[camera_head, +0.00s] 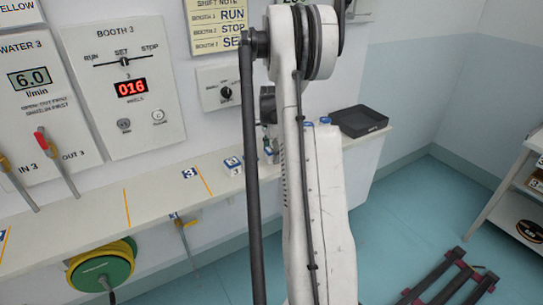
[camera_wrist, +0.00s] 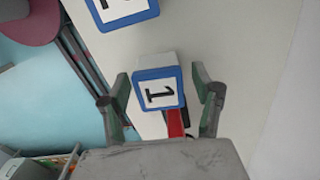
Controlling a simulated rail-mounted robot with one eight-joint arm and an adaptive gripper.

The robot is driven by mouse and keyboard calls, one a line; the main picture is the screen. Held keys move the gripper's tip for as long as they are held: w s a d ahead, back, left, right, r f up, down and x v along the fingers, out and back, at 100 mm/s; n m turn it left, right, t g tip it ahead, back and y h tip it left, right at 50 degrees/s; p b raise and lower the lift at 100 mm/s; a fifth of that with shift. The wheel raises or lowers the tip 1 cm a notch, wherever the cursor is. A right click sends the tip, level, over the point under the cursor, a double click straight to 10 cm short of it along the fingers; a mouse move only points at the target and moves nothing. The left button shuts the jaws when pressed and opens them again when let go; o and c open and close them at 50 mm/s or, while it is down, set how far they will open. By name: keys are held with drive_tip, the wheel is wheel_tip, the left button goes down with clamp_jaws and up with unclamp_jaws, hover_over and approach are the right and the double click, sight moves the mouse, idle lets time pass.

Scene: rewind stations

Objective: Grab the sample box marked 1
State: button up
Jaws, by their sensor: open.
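The sample box marked 1 (camera_wrist: 158,92) is white with a blue rim and a black 1 on its top, in the wrist view. My gripper (camera_wrist: 161,97) is open, with one green-padded finger on each side of this box. Gaps show between the box and both fingers, and I cannot tell how far the fingertips are above the shelf. A second blue-rimmed box (camera_wrist: 125,10) is cut off by the top edge, its mark only partly visible. In the head view, my arm hides most of the gripper area; small white-and-blue boxes (camera_head: 233,166) show just left of it.
The boxes stand on a pale wall shelf (camera_head: 150,205). A black tray (camera_head: 359,121) sits at its right end. A red item (camera_wrist: 175,122) lies beside box 1. A booth panel (camera_head: 122,85) is on the wall; a green-yellow reel (camera_head: 101,268) hangs below the shelf.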

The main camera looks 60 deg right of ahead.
drive_tip(key=shift+f, duration=0.25)
drive_tip(key=c, duration=1.3)
drive_tip(key=shift+o, duration=0.2)
drive_tip(key=shift+r, duration=0.15)
